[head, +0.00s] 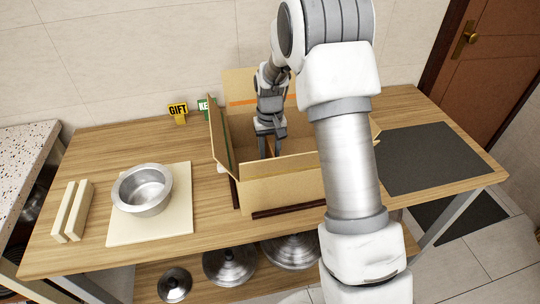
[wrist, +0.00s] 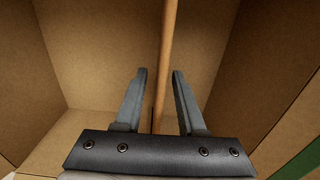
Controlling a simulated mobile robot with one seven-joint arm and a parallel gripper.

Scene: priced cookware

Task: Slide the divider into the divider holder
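The open cardboard box (head: 285,190) stands at the middle of the table. My gripper (head: 270,153) reaches down into it. In the wrist view my gripper (wrist: 159,75) is open. A thin brown upright strip, which looks like the divider seen edge-on (wrist: 166,50), runs between the two fingers, nearer the right one. I see gaps on both sides of it, so it does not look gripped. Two cream parallel bars with a narrow slot between them, probably the divider holder (head: 63,210), lie at the table's left end. My arm hides the box's right part.
A steel pot (head: 142,190) stands on a cream board (head: 180,217) between the bars and the box. A yellow GIFT sign (head: 178,112) and a green sign (head: 204,109) stand behind. A dark mat (head: 430,157) lies at right. Lids (head: 229,265) sit on the lower shelf.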

